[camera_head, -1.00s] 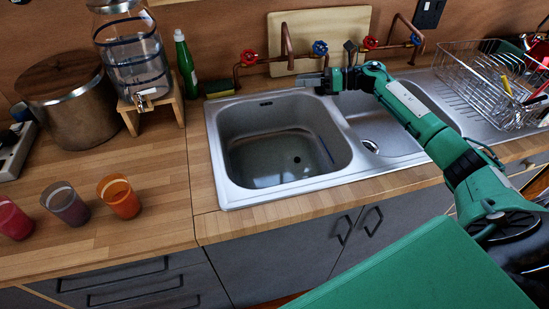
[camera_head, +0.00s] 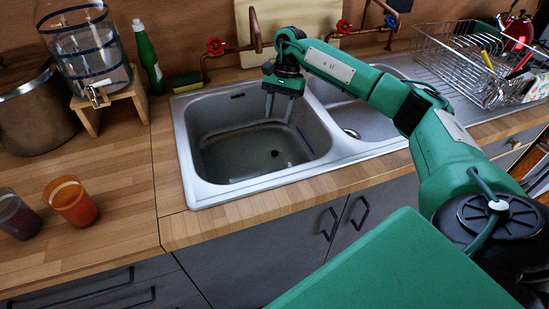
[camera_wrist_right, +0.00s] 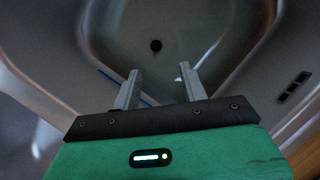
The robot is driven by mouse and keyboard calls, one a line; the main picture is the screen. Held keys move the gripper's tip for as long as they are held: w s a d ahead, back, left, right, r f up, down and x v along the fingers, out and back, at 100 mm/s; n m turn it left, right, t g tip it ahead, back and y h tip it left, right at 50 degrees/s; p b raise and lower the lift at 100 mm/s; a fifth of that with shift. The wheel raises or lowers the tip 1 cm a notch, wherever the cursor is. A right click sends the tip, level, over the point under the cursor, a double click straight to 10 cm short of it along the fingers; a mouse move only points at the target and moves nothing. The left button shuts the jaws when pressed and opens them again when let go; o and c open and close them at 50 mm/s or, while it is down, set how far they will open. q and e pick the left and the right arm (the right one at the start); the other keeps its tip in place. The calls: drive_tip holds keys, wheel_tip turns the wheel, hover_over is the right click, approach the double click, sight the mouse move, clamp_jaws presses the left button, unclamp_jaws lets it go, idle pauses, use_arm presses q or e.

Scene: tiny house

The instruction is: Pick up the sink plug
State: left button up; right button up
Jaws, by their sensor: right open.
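A small dark round spot shows on the sink floor (camera_head: 275,153); I cannot tell whether it is the sink plug or the open drain. In the right wrist view the dark spot (camera_wrist_right: 156,46) lies ahead of the fingertips. My right gripper (camera_head: 279,118) is open and empty, its fingers pointing down into the upper part of the sink basin (camera_head: 212,135). The two fingers (camera_wrist_right: 160,70) are spread apart with clear space between them. They are apart from the dark spot. My left gripper is out of view.
Red-knobbed taps (camera_head: 216,46) stand behind the sink. A green bottle (camera_head: 147,57), a sponge (camera_head: 187,82) and a glass dispenser (camera_head: 92,55) stand to its left. An orange cup (camera_head: 73,202) is on the counter. A wire dish rack (camera_head: 465,70) is at the right.

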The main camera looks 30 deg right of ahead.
hover_over(275, 151)
drive_tip(key=w+d, duration=0.1)
drive_tip(key=w, duration=0.1)
drive_tip(key=f, duration=0.6)
drive_tip(key=shift+s+d+p, duration=0.15)
drive_tip(key=shift+d+p, duration=0.05)
drive_tip(key=shift+p, duration=0.1)
drive_tip(key=shift+s+d+p+x, duration=0.15)
drive_tip(key=shift+p+x, duration=0.15)
drive_tip(key=shift+x, duration=1)
drive_tip(key=shift+s+d+p+x, duration=0.1)
drive_tip(key=shift+p+x, duration=0.2)
drive_tip(key=shift+x, duration=1)
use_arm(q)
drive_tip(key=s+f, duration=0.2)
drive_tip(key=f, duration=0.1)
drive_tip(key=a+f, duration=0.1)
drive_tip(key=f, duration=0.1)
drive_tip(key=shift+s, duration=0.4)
use_arm(e)
drive_tip(key=shift+c, duration=0.2)
clamp_jaws()
